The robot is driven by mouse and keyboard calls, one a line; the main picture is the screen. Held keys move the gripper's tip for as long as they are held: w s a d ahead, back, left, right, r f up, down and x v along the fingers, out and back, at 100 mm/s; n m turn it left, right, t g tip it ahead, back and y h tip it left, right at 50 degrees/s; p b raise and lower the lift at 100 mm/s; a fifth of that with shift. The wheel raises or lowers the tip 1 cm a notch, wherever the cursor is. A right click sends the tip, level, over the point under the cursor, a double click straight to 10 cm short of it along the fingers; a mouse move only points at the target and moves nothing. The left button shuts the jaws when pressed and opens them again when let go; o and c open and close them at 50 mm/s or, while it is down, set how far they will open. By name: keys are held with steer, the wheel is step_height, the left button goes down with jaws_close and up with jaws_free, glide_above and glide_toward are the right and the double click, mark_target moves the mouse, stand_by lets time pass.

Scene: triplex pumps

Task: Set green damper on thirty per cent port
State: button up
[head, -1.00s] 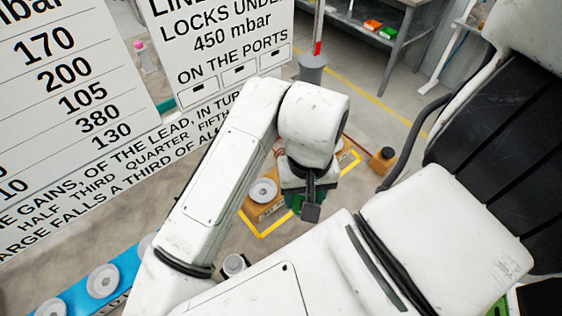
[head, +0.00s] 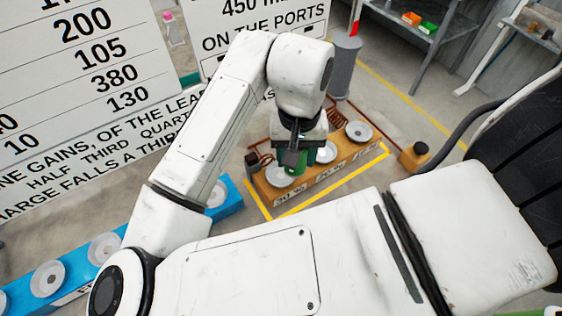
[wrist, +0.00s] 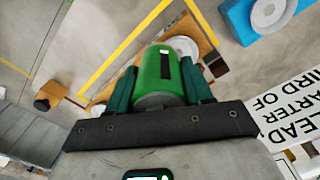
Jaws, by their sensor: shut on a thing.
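The green damper (wrist: 160,72) is a green cylinder with a dark slot mark. My gripper (wrist: 163,88) is shut on it, with a dark green finger on each side. In the head view the damper (head: 295,165) is partly hidden behind the gripper and hangs over the left part of an orange-brown block. The block's left port, a pale disc (head: 277,178), has a label below it that seems to read 30 % (head: 290,196). It lies just left of and below the damper. I cannot tell whether they touch. A middle port (head: 326,152) and a right port (head: 358,132) look empty.
Yellow floor tape (head: 335,188) runs along the block's front. A blue rack (head: 222,200) with pale discs stands at the left. A copper coil (head: 338,117) is behind the block. A small orange box (head: 414,156) stands at right, and a grey post (head: 345,68) behind.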

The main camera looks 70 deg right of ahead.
steer(key=w+f, duration=0.1)
steer(key=f, duration=0.1)
steer(key=w+d+f, duration=0.2)
steer(key=w+f, duration=0.1)
steer(key=shift+d+f+p, duration=0.1)
steer(key=shift+f+p, duration=0.2)
steer(key=shift+w+f, duration=0.1)
steer(key=shift+f, duration=1.55)
steer(key=shift+f, duration=0.1)
steer(key=o, duration=1.3)
steer(key=shift+c, duration=0.2)
step_height(320, 180, up, 12)
